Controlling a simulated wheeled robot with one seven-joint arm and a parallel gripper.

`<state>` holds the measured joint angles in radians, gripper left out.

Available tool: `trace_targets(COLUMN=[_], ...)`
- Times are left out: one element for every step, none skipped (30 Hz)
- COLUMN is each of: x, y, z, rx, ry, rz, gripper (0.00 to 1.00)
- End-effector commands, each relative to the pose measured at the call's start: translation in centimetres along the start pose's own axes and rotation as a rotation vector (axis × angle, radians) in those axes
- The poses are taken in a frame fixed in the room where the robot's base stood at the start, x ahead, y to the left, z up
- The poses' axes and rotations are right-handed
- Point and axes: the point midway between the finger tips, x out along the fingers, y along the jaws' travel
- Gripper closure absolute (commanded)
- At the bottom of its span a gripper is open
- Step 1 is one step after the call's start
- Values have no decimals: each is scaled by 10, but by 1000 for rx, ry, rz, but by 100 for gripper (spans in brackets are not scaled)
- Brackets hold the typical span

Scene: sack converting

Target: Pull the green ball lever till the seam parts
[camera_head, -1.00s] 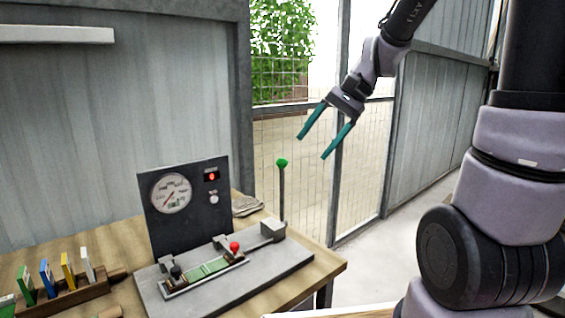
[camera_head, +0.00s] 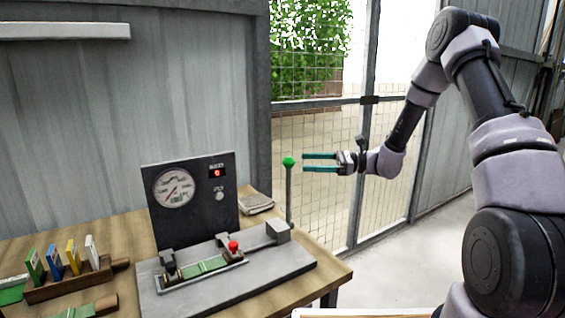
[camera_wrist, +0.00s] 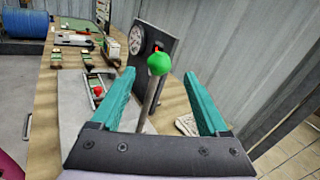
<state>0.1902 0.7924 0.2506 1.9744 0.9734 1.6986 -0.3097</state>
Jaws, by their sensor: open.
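The green ball (camera_head: 289,162) tops an upright grey lever rod (camera_head: 289,200) at the right end of the test machine's grey base plate (camera_head: 290,262). My gripper (camera_head: 304,163) is open and level, its teal fingers pointing left at the ball, with the fingertips just right of it. In the wrist view the green ball (camera_wrist: 159,64) shows between and beyond the two open fingers (camera_wrist: 155,92), apart from both. A green sample strip (camera_head: 205,267) lies in the clamp fixture, near a red knob (camera_head: 233,246). Whether it has a seam is too small to tell.
A dark panel with a round gauge (camera_head: 174,188) and a red display (camera_head: 217,173) stands behind the fixture. A wooden rack (camera_head: 70,282) holds several coloured cards at left. A cloth-like stack (camera_head: 257,203) lies behind the lever. A mesh fence (camera_head: 325,190) stands behind.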

Motion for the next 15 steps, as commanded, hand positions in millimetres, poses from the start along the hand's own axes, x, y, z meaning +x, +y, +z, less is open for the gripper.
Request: trace_targets(x=[8,13,20,26,32,40,46,52,59,65,70,76,80,84,88], y=[1,1,2,2,2,2,2,2,2,2,2,2,2,1,1], z=[0,1,1,1,1,0,0,0,0,0,0,0,0,0,0], rx=[-1,-1,-1,-1,-2,-2,-2,-2,-2,-3,-3,-3,-3,-3,-3], ry=[0,0,0,0,0,1,1,1,1,1,2,2,2,2,2], rz=[5,5,6,6,7,7,7,7,6,7,6,7,6,5,5], gripper=[22,22,22,22,22,22,22,22,22,22,22,22,22,22,22])
